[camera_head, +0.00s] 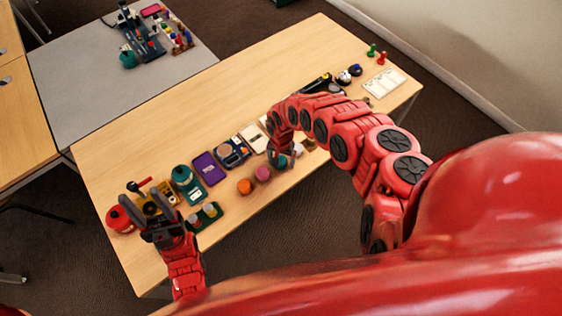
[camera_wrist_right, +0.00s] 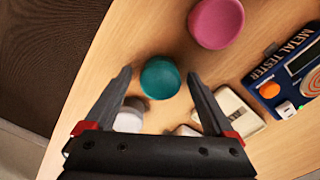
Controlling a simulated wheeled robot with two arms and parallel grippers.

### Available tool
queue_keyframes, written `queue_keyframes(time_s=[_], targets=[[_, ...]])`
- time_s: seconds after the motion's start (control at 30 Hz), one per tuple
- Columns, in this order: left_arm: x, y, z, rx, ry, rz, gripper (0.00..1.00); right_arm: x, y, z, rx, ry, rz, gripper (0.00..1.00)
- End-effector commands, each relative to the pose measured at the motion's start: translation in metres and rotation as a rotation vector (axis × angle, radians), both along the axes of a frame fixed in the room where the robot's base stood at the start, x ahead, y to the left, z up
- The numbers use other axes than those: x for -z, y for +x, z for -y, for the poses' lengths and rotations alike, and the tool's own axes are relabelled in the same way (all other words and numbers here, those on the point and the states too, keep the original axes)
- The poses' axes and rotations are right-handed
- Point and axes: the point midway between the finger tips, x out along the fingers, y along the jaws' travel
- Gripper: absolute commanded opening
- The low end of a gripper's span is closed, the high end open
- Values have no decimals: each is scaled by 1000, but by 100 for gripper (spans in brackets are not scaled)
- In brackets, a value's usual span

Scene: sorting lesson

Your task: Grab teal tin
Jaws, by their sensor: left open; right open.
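The teal tin (camera_wrist_right: 160,78) is a small round tin standing on the wooden table. In the right wrist view it sits between the fingertips of my right gripper (camera_wrist_right: 159,76), with a gap on each side. In the head view the teal tin (camera_head: 281,163) shows only in part below my right gripper (camera_head: 283,153), which is open and empty. I cannot tell how far the fingertips are above the table. My left gripper (camera_head: 151,196) is open and empty over the left end of the table.
A pink tin (camera_wrist_right: 216,22) and an orange tin (camera_head: 245,186) stand to one side of the teal tin. A metal tester (camera_wrist_right: 290,75) lies nearby. The table's near edge is close; its far middle is clear.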

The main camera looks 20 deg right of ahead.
Motion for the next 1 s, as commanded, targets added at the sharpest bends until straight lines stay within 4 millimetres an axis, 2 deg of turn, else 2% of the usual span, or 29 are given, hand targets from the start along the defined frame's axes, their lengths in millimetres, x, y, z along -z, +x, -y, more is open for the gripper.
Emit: queue_keyframes(time_s=[0.03, 0.07, 0.5, 1.0], targets=[[0, 0, 0, 0, 0, 0, 53, 0, 0, 0, 0, 0, 0, 85], [0, 0, 0, 0, 0, 0, 53, 0, 0, 0, 0, 0, 0, 80], [0, 0, 0, 0, 0, 0, 53, 0, 0, 0, 0, 1, 1, 1], [3, 0, 0, 0, 0, 0, 53, -8, 2, -1, -2, 2, 4, 0]])
